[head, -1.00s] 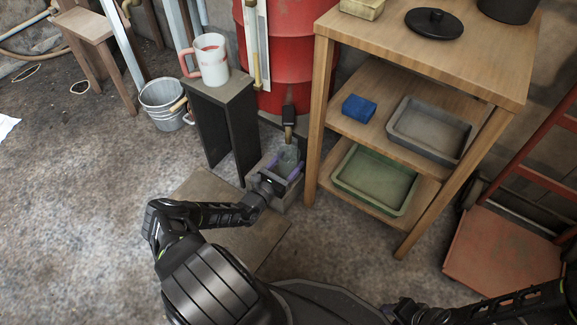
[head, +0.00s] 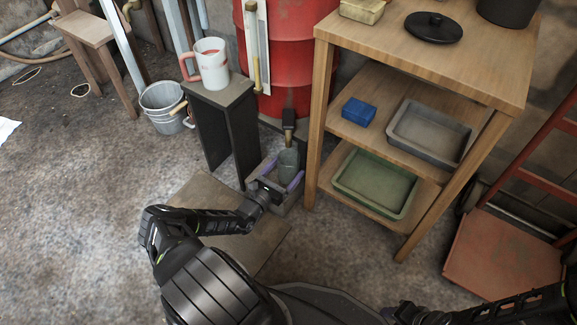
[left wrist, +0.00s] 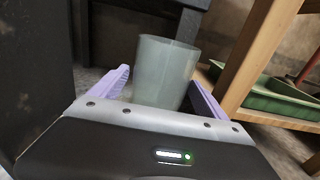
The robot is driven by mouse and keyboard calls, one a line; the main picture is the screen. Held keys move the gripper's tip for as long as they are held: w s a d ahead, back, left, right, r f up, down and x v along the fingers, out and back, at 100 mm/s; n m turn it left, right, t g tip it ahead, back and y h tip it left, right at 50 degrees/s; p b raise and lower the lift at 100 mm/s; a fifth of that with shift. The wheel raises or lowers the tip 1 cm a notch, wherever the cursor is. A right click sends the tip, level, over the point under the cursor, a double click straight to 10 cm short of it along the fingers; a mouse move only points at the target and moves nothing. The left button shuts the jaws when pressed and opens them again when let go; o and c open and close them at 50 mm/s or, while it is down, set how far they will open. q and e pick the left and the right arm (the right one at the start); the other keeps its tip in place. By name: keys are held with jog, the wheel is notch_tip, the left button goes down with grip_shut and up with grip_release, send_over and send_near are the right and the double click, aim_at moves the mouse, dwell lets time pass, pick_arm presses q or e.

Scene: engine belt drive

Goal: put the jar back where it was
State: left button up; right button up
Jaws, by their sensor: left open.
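The jar (head: 288,163), a grey-green translucent cup, stands upright below the tap (head: 289,122) of the red drum (head: 285,60). It also shows in the left wrist view (left wrist: 165,70), its lower part hidden behind my gripper's body. My left gripper (head: 281,174) is open, with one purple finger on each side of the jar. In the left wrist view the fingers (left wrist: 160,82) flank the jar, with a gap visible on the left side. My right gripper does not show; only dark parts of my right arm are at the bottom right.
A dark narrow stand (head: 222,95) with a white and red mug (head: 211,65) is just left of the jar. A wooden shelf (head: 313,130) with a green tray (head: 375,207) and grey tray (head: 430,155) is close on the right. Open floor lies at left.

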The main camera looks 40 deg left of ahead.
pick_arm(q)
jog(key=s+p, duration=0.1)
jog(key=s, duration=0.1)
jog(key=s+p, duration=0.1)
jog(key=s, duration=0.2)
jog(key=shift+s+r, duration=0.2)
jog(key=shift+s, duration=0.1)
jog(key=shift+s+f, duration=0.1)
jog(key=shift+s, duration=0.25)
